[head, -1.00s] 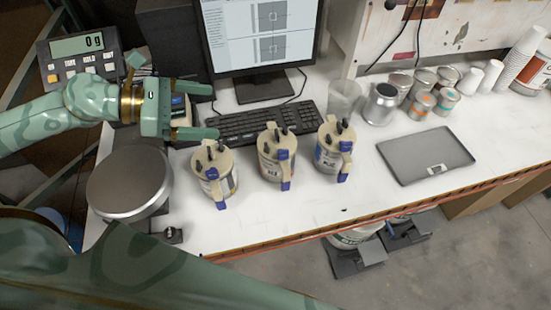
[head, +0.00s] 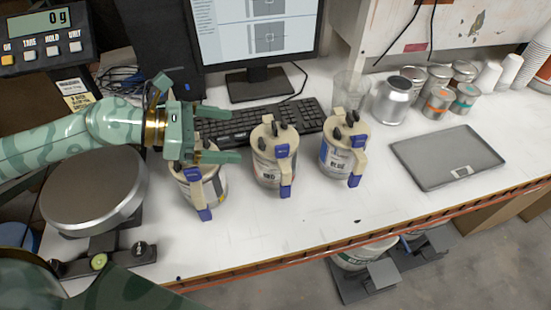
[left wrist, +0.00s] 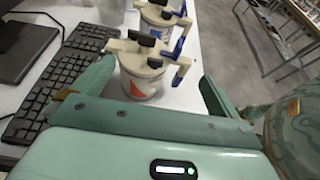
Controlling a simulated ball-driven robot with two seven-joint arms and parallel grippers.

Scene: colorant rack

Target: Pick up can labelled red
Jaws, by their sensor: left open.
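The can labelled RED (head: 266,172) stands upright on the white table, in the middle of a row of three cans with beige lids and blue-tipped handles. The can labelled BLUE (head: 337,160) stands to its right. A third can (head: 212,187) stands to its left, partly behind my left gripper. My left gripper (head: 236,133) is open and empty, its fingers pointing right toward the red can, short of it. In the left wrist view a can (left wrist: 141,86) with a red mark stands ahead between the open fingers (left wrist: 150,88). My right gripper is not in view.
A black keyboard (head: 235,128) and monitor stand behind the cans. A round scale plate (head: 95,188) is at the left. A grey tablet-like plate (head: 447,157) and several small cans are at the right. The table's front edge (head: 290,246) is close to the cans.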

